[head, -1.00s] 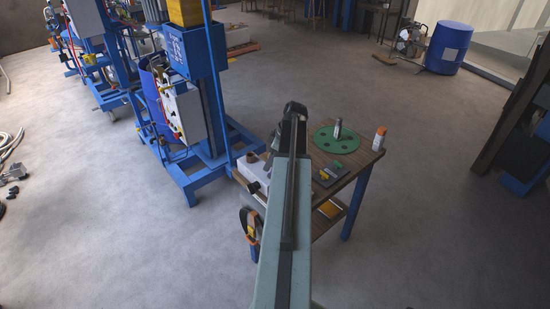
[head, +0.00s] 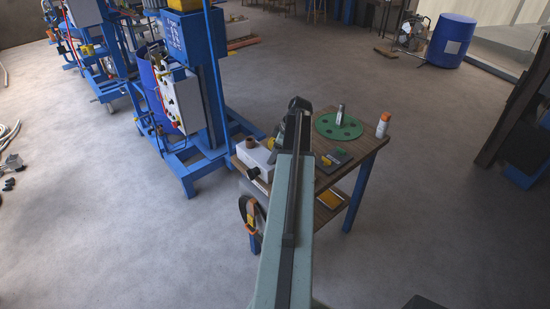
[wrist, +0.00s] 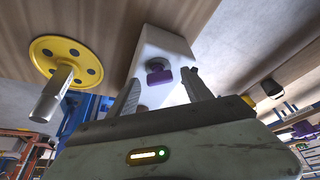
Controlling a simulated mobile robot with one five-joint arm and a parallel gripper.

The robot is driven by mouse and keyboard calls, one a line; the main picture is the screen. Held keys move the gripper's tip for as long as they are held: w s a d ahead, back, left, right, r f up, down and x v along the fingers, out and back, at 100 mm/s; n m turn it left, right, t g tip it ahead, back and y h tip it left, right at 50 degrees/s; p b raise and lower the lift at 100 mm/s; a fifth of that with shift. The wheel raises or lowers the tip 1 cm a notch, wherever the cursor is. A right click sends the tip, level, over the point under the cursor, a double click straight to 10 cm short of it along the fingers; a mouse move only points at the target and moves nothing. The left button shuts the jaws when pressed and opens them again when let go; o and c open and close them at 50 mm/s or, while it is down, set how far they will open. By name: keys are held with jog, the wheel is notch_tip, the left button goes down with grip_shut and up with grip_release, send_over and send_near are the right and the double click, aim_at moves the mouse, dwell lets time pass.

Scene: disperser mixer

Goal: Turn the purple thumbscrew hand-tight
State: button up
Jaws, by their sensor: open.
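The purple thumbscrew (wrist: 162,76) shows in the wrist view on the face of a pale block (wrist: 165,48), with a dark round part beside it. My gripper (wrist: 163,79) is open, with one finger on each side of the thumbscrew and a visible gap to each. I cannot tell from this view how far in depth the fingertips are from it. In the head view, the pale block (head: 262,155) stands on the wooden table's left end. My arm hides the thumbscrew and my gripper there.
A yellow holed disc (wrist: 66,58) with a metal shaft is left of the gripper. On the table (head: 362,152) are a green disc (head: 325,128), a silver cylinder (head: 340,114), an orange-capped bottle (head: 382,125) and a dark tray (head: 340,157). A blue mixer (head: 207,60) stands behind left.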

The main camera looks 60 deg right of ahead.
grip_shut()
jog(key=shift+d, duration=0.25)
jog(key=shift+a+r, duration=0.1)
jog(key=shift+a, duration=0.1)
jog(key=shift+s+a+m+h, duration=0.15)
jog(key=shift+m+h, duration=0.35)
jog(key=shift+m, duration=0.6)
jog(key=m+h, duration=0.1)
jog(key=m, duration=0.1)
jog(key=m+h, duration=0.1)
jog(key=m, duration=0.2)
jog(key=shift+a, duration=0.2)
jog(key=m, duration=0.2)
jog(key=m+g+h, duration=0.1)
jog(key=m, duration=0.1)
jog(key=shift+w+m, duration=0.2)
jog(key=shift+m, duration=0.2)
jog(key=shift+w+m+g+h, duration=0.1)
jog(key=shift+m+g+h, duration=0.55)
jog(key=shift+m, duration=1.15)
